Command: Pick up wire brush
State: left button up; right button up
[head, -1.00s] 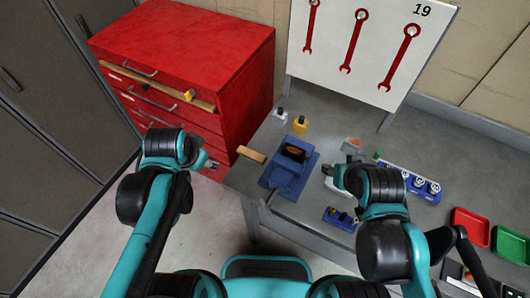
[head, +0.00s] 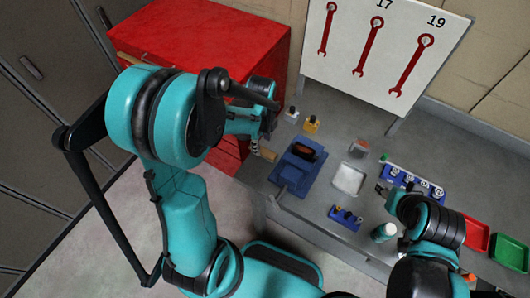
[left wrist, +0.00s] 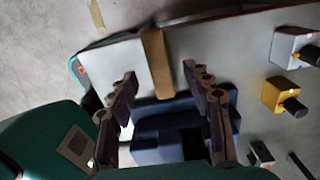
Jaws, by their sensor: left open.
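A light wooden bar (head: 267,154), which looks like the wire brush's handle, lies at the bench's left edge, left of the blue vise (head: 291,172). No bristles can be made out. My left gripper (head: 257,148) is at this edge, largely covered by my left arm in the head view. In the left wrist view the left gripper (left wrist: 160,74) is open, and the wooden bar (left wrist: 156,62) shows between its fingertips, apparently not gripped. The blue vise (left wrist: 160,125) shows behind the fingers. My right gripper (head: 384,190) is over the bench's right part; its jaws are too small to read.
A yellow block (head: 311,124) and a small grey block (head: 291,114) stand behind the vise. A white pad (head: 348,179), a blue holder (head: 345,218) and a white bottle (head: 384,232) are to its right. Red (head: 473,236) and green (head: 510,252) trays lie at far right. A red cabinet (head: 220,38) stands at left.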

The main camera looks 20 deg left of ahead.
aim_at(261, 149)
pick_arm(q)
notch_tip(261, 149, down, 4)
jog(key=shift+a+f+b, duration=0.1)
jog(key=shift+f+b, duration=0.05)
jog(key=shift+b, duration=0.5)
grip_shut()
notch_tip(261, 149, up, 10)
jog(key=p, duration=0.3)
